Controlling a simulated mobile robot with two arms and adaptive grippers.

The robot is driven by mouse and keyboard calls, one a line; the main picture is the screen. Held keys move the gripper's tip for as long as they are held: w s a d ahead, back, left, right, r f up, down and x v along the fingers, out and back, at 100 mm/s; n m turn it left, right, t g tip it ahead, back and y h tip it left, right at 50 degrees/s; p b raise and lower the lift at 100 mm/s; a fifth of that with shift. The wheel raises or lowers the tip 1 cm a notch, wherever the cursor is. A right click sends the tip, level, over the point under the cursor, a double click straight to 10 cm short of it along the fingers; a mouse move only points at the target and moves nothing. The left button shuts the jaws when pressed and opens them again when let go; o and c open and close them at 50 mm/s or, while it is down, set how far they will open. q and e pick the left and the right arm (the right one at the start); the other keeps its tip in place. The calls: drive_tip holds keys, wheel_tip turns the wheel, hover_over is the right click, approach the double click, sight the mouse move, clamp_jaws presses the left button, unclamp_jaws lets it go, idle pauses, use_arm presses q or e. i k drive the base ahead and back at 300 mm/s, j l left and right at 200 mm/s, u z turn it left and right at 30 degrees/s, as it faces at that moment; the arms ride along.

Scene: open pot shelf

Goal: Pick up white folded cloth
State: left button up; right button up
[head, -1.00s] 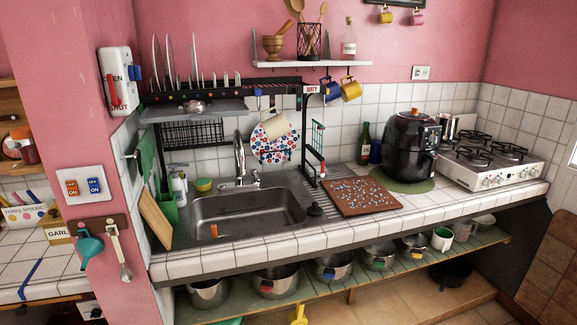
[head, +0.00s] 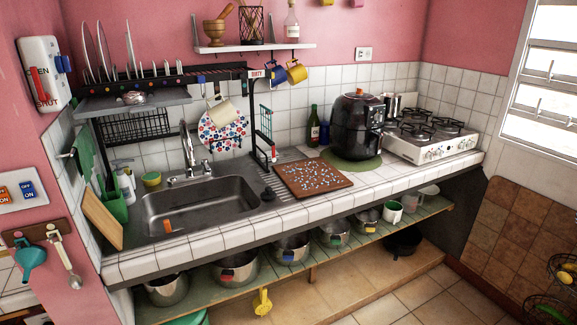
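I cannot make out a white folded cloth in the head view. A white item with red and blue spots (head: 235,136) hangs below the dish rack, partly behind a cream mug (head: 222,112); I cannot tell whether it is cloth. Neither of my grippers is in view.
The tiled counter holds a sink (head: 200,206), a speckled brown board (head: 313,177), a black cooker (head: 357,126) and a stove (head: 432,138). Several pots stand on the open green shelf (head: 407,219) below. A black wire basket (head: 548,308) stands at the lower right. The tiled floor (head: 397,291) shows free room.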

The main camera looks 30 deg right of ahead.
sight(261, 156)
drive_tip(key=l+u, duration=0.25)
drive_tip(key=l, duration=0.75)
drive_tip(key=l+u, duration=0.2)
drive_tip(key=l, duration=0.75)
